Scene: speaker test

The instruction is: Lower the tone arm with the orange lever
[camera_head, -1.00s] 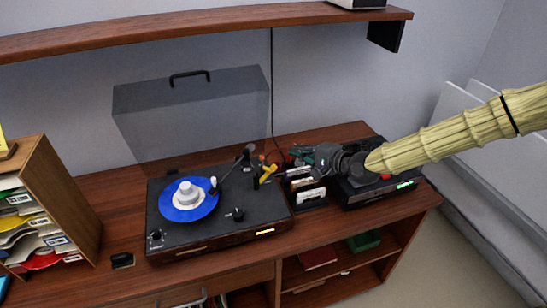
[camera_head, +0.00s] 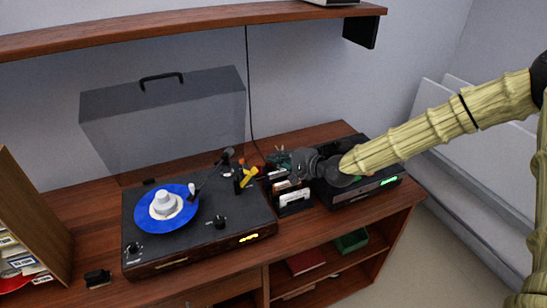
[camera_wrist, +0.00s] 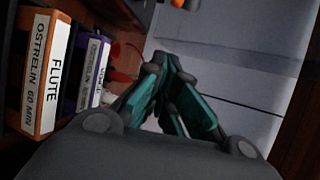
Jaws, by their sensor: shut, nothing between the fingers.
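The turntable (camera_head: 200,245) stands on the wooden cabinet with a blue record (camera_head: 150,219) on its platter. The tone arm (camera_head: 208,177) runs from its pivot at the back right toward the record; I cannot tell whether its head touches the record. A yellow-orange lever-like part (camera_head: 249,177) stands at the deck's back right corner. My gripper (camera_head: 277,156) is to the right of the deck, behind the cassette rack, with its teal fingers partly hidden. In the wrist view the fingers (camera_wrist: 166,62) meet with nothing between them. An orange piece (camera_wrist: 178,3) is cut off at that view's top edge.
Labelled cassettes (camera_wrist: 42,75) stand close left of my fingers; their rack (camera_head: 294,200) is right of the deck. A black device (camera_head: 370,187) with a green display lies below my arm. The clear raised lid (camera_head: 165,125) stands behind the deck. A shelf (camera_head: 200,22) hangs above.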

